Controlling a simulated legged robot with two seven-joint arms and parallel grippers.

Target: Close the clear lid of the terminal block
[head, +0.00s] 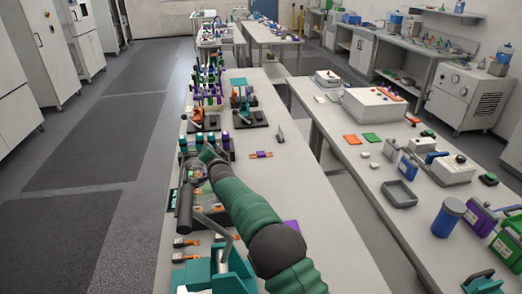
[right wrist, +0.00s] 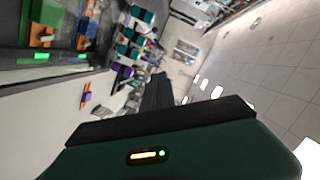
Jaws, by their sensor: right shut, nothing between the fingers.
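My right arm reaches in from the lower right in the head view. Its wrist and gripper (head: 195,170) are over the left edge of the near bench, and they cover much of what lies below. In the right wrist view my right gripper (right wrist: 160,90) is shut, with nothing between its dark fingers. A dark unit with green lights (right wrist: 45,57) and green, orange and blue parts shows at the upper left there, apart from the fingers. I cannot pick out the terminal block or its clear lid for certain in either view. My left gripper is not in view.
An orange and purple piece (head: 261,154) lies farther back. A grey tray (head: 399,194) is on the right bench.

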